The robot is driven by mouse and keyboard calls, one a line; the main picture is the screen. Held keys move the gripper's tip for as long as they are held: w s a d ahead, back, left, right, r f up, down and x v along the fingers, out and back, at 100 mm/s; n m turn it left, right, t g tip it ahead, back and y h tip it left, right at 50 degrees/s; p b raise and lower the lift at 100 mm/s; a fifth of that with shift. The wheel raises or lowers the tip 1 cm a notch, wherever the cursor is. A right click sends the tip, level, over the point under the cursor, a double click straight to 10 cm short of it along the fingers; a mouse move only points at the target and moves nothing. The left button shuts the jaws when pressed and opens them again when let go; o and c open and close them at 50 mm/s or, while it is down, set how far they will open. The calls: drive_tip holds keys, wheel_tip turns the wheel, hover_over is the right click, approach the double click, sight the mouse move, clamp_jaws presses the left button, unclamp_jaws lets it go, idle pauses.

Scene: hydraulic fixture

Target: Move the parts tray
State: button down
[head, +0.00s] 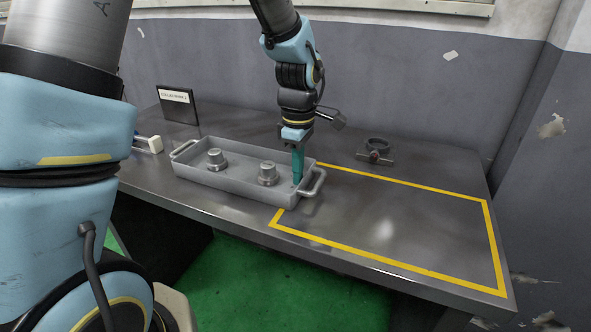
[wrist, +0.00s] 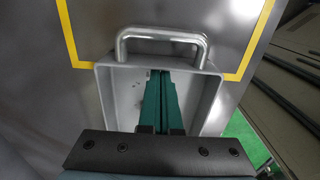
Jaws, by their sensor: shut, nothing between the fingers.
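The grey parts tray (head: 235,184) sits on the metal table, with a handle at each end and two round metal parts (head: 216,160) (head: 267,174) standing in it. Its right end overlaps the left edge of the yellow-outlined area. My gripper (head: 298,182) points down with teal fingers closed together and empty, at the tray's right end, just inside the right handle (head: 314,184). In the wrist view the shut fingers (wrist: 160,82) reach into the tray's end, with the handle (wrist: 161,35) beyond their tips. Whether the fingertips touch the tray, I cannot tell.
A yellow outline (head: 494,245) marks a bare area on the table's right (head: 390,222). A small round metal fixture (head: 376,152) stands behind it. A dark sign (head: 179,107) and a pale block (head: 154,144) are at the back left. The wall runs behind the table.

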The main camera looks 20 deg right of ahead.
drive_tip(key=s+d+p, duration=0.1)
drive_tip(key=s+d, duration=0.7)
drive_tip(key=s+d+p, duration=0.2)
drive_tip(key=s+d, duration=0.6)
drive_tip(key=s, duration=0.1)
drive_tip(key=s+d+p, duration=0.1)
drive_tip(key=s+d, duration=0.7)
drive_tip(key=shift+s+d+p, duration=0.15)
drive_tip(key=shift+s+p, duration=0.25)
